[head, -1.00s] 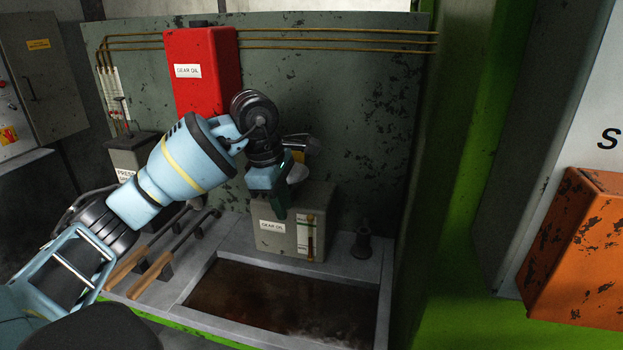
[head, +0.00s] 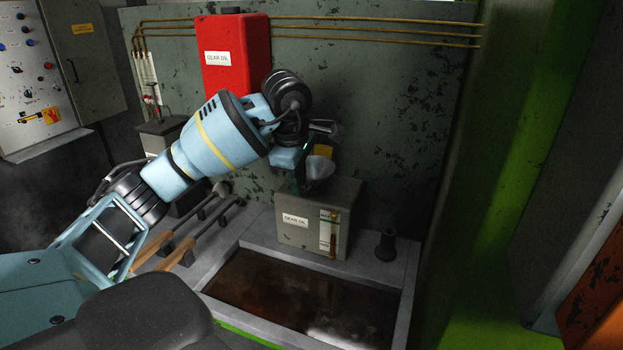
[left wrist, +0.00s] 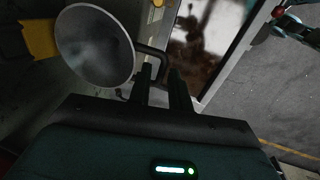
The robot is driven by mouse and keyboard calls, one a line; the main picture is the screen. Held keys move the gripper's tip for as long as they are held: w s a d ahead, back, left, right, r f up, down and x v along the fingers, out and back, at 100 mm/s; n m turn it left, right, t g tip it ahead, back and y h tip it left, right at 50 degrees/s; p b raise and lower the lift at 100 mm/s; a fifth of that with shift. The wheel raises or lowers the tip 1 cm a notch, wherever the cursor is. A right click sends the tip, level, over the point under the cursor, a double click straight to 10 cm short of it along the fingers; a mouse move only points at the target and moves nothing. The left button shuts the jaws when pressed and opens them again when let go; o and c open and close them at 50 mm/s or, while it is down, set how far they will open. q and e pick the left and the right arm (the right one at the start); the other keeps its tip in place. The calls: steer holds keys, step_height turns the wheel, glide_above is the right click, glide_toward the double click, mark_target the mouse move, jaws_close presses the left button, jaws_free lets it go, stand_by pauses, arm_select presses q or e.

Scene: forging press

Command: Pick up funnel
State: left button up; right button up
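The funnel (head: 319,168) is a pale grey metal cone above the top of the grey gear oil box in the head view, partly hidden by my gripper. In the left wrist view its round wide mouth (left wrist: 95,46) faces the camera, and its dark loop handle (left wrist: 158,56) reaches toward my fingers. My left gripper (head: 293,180) is beside the funnel, fingers pointing down. The left wrist view shows its two dark fingers (left wrist: 161,72) apart, with the handle at or between their tips; I cannot tell whether they touch it. My right gripper is not seen.
The gear oil box (head: 309,240) stands behind a recessed tray of dark liquid (head: 236,330). A small dark flared piece (head: 386,245) stands right of it. Wooden-handled tools (head: 181,248) lie at the left. A red gear oil tank (head: 237,72) hangs on the back wall.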

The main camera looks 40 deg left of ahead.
arm_select(q)
steer(key=x, duration=0.4)
steer(key=shift+s+a+f, duration=0.1)
steer(key=shift+a+f, duration=0.05)
steer(key=shift+f, duration=0.25)
steer(key=shift+c, duration=0.2)
jaws_close()
